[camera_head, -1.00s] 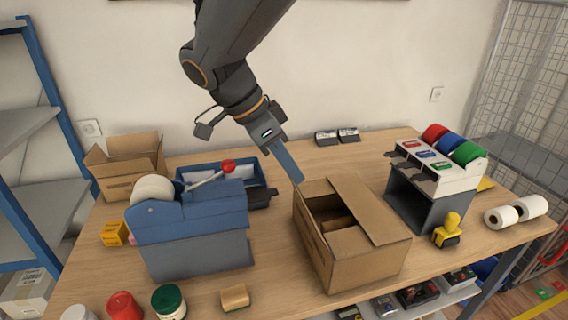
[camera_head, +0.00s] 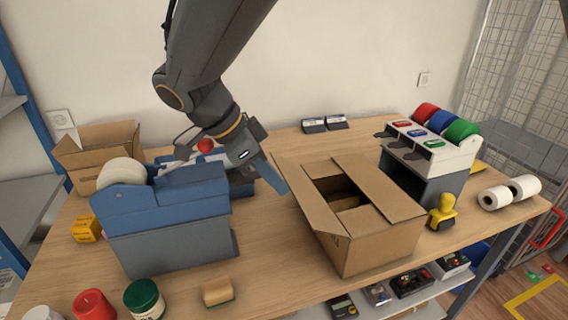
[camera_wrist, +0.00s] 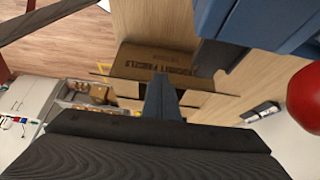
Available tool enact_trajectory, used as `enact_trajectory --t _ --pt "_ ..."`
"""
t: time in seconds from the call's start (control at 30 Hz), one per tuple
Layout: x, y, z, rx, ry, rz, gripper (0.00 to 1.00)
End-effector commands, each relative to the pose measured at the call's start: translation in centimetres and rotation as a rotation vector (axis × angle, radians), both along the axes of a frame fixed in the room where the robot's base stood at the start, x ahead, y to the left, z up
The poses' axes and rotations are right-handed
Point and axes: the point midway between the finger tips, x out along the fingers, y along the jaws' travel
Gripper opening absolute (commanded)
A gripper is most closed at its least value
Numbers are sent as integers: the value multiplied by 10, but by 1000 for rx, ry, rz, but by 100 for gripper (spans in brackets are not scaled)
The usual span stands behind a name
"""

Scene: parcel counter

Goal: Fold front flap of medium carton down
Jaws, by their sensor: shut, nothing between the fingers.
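The medium carton (camera_head: 375,245) is an open brown box on the counter, right of the picture's middle. Its long left flap (camera_head: 306,200) stands out from the left rim, tilted outward. The long right flap (camera_head: 378,188) lies over the right part of the opening. The inside is dark and partly hidden. My gripper (camera_head: 272,178) is shut and empty, its blue fingers slanting down just left of the left flap's far end. In the wrist view the fingers (camera_wrist: 160,98) point at a printed carton panel (camera_wrist: 165,64); I cannot tell whether they touch it.
A blue tape dispenser (camera_head: 170,225) stands left of my gripper. A smaller open carton (camera_head: 100,150) is behind it. A tape rack (camera_head: 430,150) and a yellow-handled stamp (camera_head: 442,212) stand close on the carton's right. A sponge (camera_head: 217,291) lies at the front. Bare wood separates dispenser and carton.

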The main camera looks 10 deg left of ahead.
Motion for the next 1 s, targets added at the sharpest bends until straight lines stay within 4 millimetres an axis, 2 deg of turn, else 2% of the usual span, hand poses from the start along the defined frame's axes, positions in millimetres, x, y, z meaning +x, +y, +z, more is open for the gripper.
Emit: enact_trajectory --t 0.03,0.1,0.37,0.67,1.0 --pt "4 -5 9 6 -5 -3 0" --pt "7 -10 14 8 -5 1 0" --pt "24 -36 20 9 -6 3 0" --pt "43 -67 7 10 -6 2 0" --pt "57 -88 -23 8 -6 4 0"
